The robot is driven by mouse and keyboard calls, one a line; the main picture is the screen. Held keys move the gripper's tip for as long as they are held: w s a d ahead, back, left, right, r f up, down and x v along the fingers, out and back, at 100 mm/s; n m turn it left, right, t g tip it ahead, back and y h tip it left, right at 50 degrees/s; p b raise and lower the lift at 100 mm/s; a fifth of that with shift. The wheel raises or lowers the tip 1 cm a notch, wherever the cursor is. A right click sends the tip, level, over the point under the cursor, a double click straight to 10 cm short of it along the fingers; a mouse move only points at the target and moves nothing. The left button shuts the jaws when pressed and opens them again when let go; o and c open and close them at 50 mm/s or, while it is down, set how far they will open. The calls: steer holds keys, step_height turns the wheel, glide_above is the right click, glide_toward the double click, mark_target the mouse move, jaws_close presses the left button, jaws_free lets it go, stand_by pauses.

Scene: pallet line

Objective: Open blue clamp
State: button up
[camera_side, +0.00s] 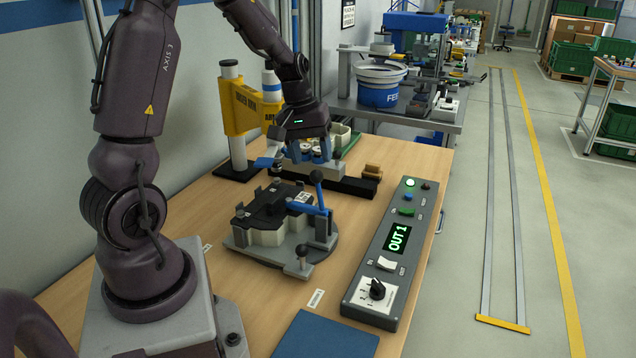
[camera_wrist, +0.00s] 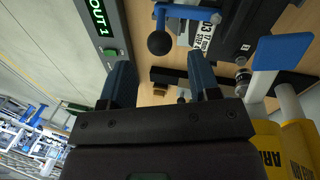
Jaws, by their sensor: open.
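The blue clamp (camera_side: 313,209) is on the right side of a fixture (camera_side: 264,236) with a black top plate on a round grey base. Its lever stands up and ends in a black ball knob (camera_side: 316,176). In the wrist view the blue clamp (camera_wrist: 186,12) is at the top, with its knob (camera_wrist: 159,43) beyond and between the fingertips. My gripper (camera_side: 311,156) has blue fingers, is open and empty, and is above and behind the clamp, apart from it. It also shows in the wrist view (camera_wrist: 160,75).
A control panel (camera_side: 367,285) reading OUT 1 lies right of the fixture. A yellow press stand (camera_side: 236,110) and a black rail (camera_side: 345,184) are behind. A blue mat (camera_side: 326,338) lies in front.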

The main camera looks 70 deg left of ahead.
mark_target(318, 182)
steer(key=x, duration=0.7)
steer(key=shift+f, duration=0.15)
jaws_close()
